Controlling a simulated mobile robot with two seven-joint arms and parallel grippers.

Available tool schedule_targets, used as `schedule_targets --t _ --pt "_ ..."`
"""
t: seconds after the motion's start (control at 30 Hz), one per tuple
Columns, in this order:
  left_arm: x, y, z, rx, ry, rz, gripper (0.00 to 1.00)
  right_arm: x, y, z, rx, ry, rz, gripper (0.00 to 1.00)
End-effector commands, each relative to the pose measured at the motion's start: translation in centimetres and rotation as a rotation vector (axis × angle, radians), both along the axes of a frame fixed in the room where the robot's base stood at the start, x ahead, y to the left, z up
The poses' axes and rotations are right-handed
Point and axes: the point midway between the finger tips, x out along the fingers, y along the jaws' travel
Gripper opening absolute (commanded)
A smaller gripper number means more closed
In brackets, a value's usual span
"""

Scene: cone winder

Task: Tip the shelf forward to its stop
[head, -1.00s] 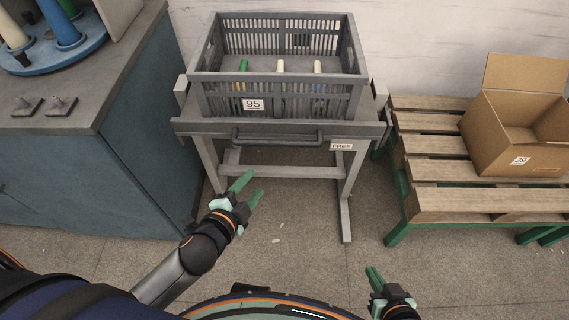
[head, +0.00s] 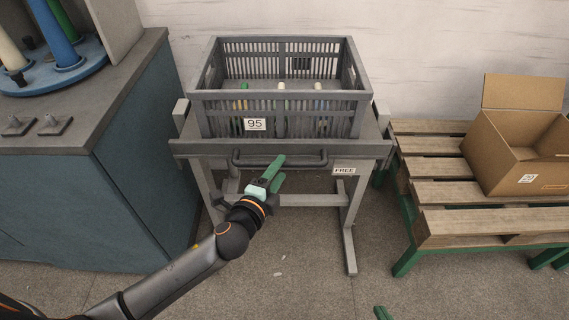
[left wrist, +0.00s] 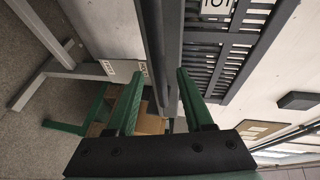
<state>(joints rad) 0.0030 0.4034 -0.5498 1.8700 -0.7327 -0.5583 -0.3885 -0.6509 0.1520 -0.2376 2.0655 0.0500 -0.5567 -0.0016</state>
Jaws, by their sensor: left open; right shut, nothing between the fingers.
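The shelf (head: 183,150) is the grey top of a stand and carries a grey slatted crate (head: 289,96) labelled 95. A dark bar handle (head: 300,162) runs along its front edge, left of a FREE label. The shelf looks about level. My left gripper (head: 279,170) is open at the middle of the handle. In the left wrist view its fingers (left wrist: 157,88) lie either side of a long dark bar; I cannot tell whether they touch it. Only a green fingertip of my right gripper (head: 382,312) shows at the bottom edge, low and apart from the stand.
A blue-grey cabinet (head: 90,200) with a bobbin turntable (head: 70,75) stands at the left. A slatted wooden bench (head: 440,192) on green legs, holding an open cardboard box (head: 520,150), stands at the right. The floor before the stand is clear.

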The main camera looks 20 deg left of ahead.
Motion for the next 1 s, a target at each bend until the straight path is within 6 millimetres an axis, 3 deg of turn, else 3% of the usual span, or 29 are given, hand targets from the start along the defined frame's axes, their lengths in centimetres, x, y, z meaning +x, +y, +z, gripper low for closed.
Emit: schedule_targets --t 0.23,0.67,1.0 --pt "3.1 -0.4 -0.6 -0.001 -0.001 0.0 0.52 -0.4 -0.2 -0.8 -0.004 0.011 -0.003 0.0" --pt "3.8 -0.5 -0.7 -0.001 0.001 0.0 0.51 -0.5 -0.1 -0.8 -0.001 0.013 -0.005 0.0" --pt "3.7 -0.5 -0.7 -0.001 0.001 0.0 0.13 -0.5 0.0 -0.7 0.004 0.011 -0.008 0.0"
